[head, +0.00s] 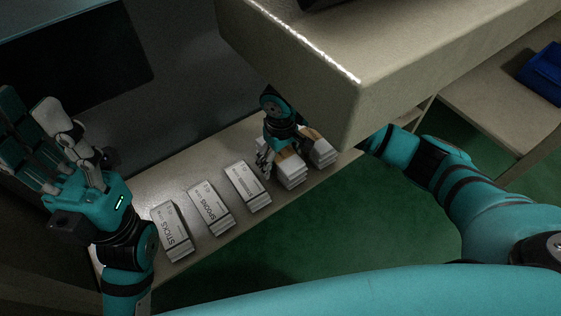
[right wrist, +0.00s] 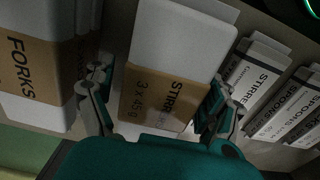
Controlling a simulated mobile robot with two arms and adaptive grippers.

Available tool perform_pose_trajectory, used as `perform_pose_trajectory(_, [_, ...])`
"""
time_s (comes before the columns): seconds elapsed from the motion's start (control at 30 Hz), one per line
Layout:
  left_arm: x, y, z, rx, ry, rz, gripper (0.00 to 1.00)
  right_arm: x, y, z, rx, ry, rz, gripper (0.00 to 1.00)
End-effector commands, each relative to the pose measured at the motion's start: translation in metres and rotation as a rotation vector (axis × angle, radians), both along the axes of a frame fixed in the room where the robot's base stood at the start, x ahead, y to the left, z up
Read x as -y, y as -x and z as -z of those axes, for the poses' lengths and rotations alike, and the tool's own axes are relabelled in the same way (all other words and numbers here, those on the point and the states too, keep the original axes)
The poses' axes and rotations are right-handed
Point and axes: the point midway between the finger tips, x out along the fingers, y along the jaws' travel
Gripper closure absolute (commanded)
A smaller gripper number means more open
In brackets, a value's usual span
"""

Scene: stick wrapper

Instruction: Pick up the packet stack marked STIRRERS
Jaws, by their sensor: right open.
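In the head view the stack (head: 292,173) sits on the pale ledge, partly covered by my right gripper (head: 271,155). My right gripper (right wrist: 158,92) is open, one finger on each side of the stack. Whether the fingers touch it I cannot tell. My left gripper (head: 55,145) is raised at the left, its fingers spread and empty.
A stack banded FORKS (right wrist: 35,75) stands close on one side. A thick beige block (head: 310,60) overhangs the ledge.

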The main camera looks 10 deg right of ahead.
Motion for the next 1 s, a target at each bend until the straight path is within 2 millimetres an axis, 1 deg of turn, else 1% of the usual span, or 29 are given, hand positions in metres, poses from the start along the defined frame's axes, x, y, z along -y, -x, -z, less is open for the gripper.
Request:
perform_pose_trajectory(0.03, [0.0002, -0.0003, 0.0009, 0.010, 0.000, 0.000, 0.60, -0.0003, 0.0001, 0.0085, -0.001, -0.001, 0.001, 0.13])
perform_pose_trajectory(0.1, [0.0005, -0.0010, -0.0008, 0.015, -0.002, -0.001, 0.60, -0.0002, -0.0004, 0.0119, 0.001, 0.000, 0.000, 0.13])
perform_pose_trajectory(0.37, [0.0008, -0.0013, -0.0026, 0.017, -0.002, -0.001, 0.60, -0.0001, -0.0006, 0.0120, 0.002, -0.001, -0.001, 0.13])
perform_pose_trajectory(0.83, [0.0008, -0.0012, -0.0024, 0.015, -0.002, 0.000, 0.60, 0.0001, -0.0005, 0.0120, 0.002, 0.000, 0.000, 0.75])
perform_pose_trajectory(0.87, [0.0008, -0.0012, -0.0024, 0.015, -0.002, 0.000, 0.60, 0.0001, -0.0005, 0.0120, 0.002, 0.000, 0.000, 0.77])
perform_pose_trajectory(1.0, [0.0008, -0.0012, -0.0024, 0.015, -0.001, 0.000, 0.60, 0.0000, -0.0007, 0.0116, 0.002, -0.001, 0.000, 0.77])
